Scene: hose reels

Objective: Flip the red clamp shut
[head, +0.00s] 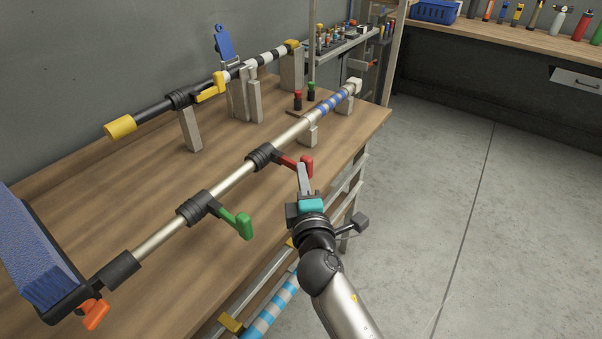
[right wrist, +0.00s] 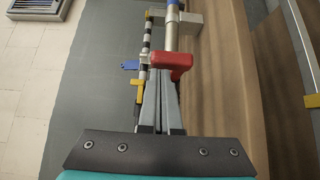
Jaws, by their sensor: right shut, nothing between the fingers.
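The red clamp (head: 297,164) is a lever on a black collar on the silver pole, which lies along the workbench. Its red handle sticks out from the pole toward the right, and its thick end stands up. It also shows in the right wrist view (right wrist: 176,62). My right gripper (head: 303,168) is shut and empty, with its fingertips right beside the red handle; I cannot tell whether they touch. In the right wrist view the closed fingers (right wrist: 160,88) point at the handle. My left gripper is not in view.
A green lever clamp (head: 241,222) sits nearer on the same pole. A blue mop head with an orange lever (head: 94,314) is at the near left. A second pole with a yellow lever (head: 211,87) rests on blocks behind. Open floor lies right of the bench.

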